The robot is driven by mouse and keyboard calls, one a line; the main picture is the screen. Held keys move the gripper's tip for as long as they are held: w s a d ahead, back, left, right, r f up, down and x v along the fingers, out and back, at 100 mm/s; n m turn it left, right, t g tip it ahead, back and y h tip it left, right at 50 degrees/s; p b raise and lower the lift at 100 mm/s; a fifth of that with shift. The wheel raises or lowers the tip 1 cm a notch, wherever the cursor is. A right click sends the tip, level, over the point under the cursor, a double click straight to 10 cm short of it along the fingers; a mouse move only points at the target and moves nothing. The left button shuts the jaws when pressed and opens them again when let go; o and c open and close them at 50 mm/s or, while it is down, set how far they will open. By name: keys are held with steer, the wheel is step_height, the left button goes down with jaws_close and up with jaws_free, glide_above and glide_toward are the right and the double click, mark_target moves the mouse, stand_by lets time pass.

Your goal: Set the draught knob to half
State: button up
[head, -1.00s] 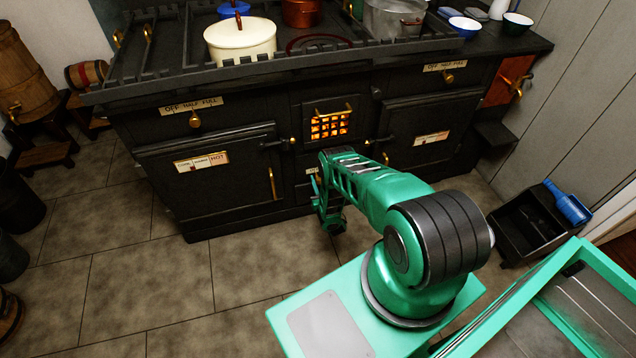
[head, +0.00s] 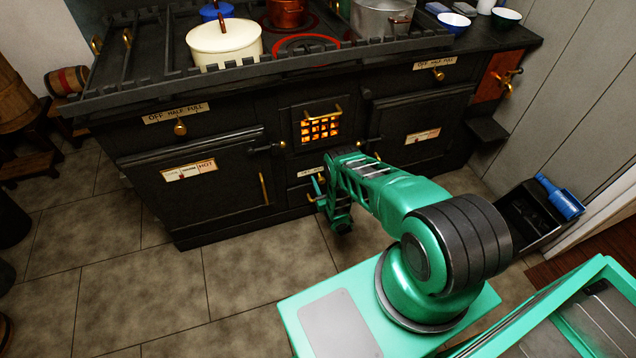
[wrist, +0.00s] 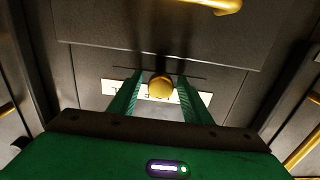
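A round brass knob (wrist: 161,87) sits in the middle of the wrist view, in front of a white label plate (wrist: 112,90) with dark marks too small to read. My gripper (wrist: 160,78) is open, with one green finger on each side of the knob and gaps between. In the head view my gripper (head: 319,187) is low at the stove front, below the glowing fire grate (head: 320,127). A white label (head: 309,171) shows beside it, but my arm hides most of the front there. The knob's setting cannot be read.
Two other brass knobs, left (head: 180,128) and right (head: 437,75), sit under OFF HALF FULL plates. A brass handle (head: 323,112) is above the grate. Oven doors with bar handles flank my gripper. Pots stand on the stove top.

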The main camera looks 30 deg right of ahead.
steer(key=s+a, duration=0.1)
steer(key=s, duration=0.9)
steer(key=shift+s+a, duration=0.15)
steer(key=shift+s, duration=0.25)
steer(key=shift+f, duration=0.1)
